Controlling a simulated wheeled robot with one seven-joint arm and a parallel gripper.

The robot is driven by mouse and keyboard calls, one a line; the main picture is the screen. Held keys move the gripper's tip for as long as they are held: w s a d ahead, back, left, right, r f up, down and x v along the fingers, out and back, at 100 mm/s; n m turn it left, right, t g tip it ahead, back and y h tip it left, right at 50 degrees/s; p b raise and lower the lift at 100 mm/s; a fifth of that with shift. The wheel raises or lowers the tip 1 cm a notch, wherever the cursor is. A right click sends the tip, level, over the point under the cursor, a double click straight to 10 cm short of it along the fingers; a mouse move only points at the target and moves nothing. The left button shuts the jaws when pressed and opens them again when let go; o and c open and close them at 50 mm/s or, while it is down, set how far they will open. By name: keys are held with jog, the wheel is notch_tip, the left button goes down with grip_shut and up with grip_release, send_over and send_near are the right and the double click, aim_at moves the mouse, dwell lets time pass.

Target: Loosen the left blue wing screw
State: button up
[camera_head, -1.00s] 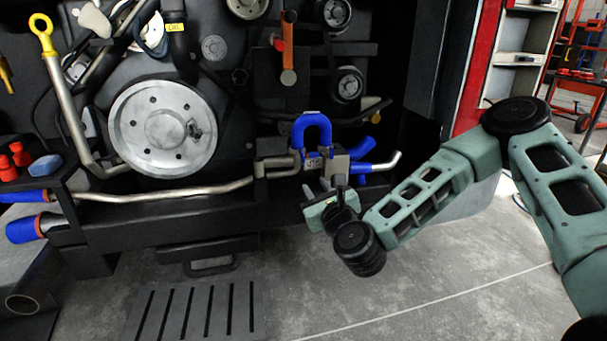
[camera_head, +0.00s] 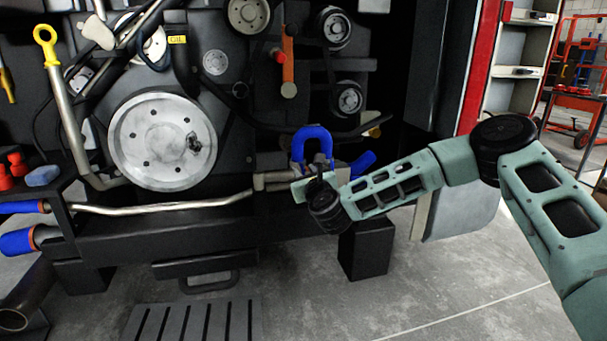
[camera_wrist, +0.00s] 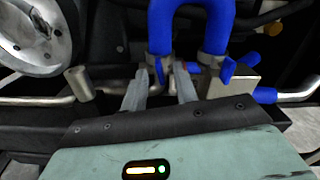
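A blue U-shaped hose (camera_head: 312,133) stands on a metal fitting at the engine front; it fills the top of the wrist view (camera_wrist: 191,12). A metal clamp rings each hose leg. A blue wing screw (camera_wrist: 228,69) shows at the right clamp. In the head view my wrist hides the fingers and the lower fitting.
A large silver pulley (camera_head: 163,141) is to the left, with a metal pipe (camera_head: 165,207) running below it. In the wrist view a short metal stub (camera_wrist: 80,83) stands left of my fingers and a metal block (camera_wrist: 232,86) sits close on the right.

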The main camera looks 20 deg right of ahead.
jog(key=shift+w, duration=0.95)
grip_shut()
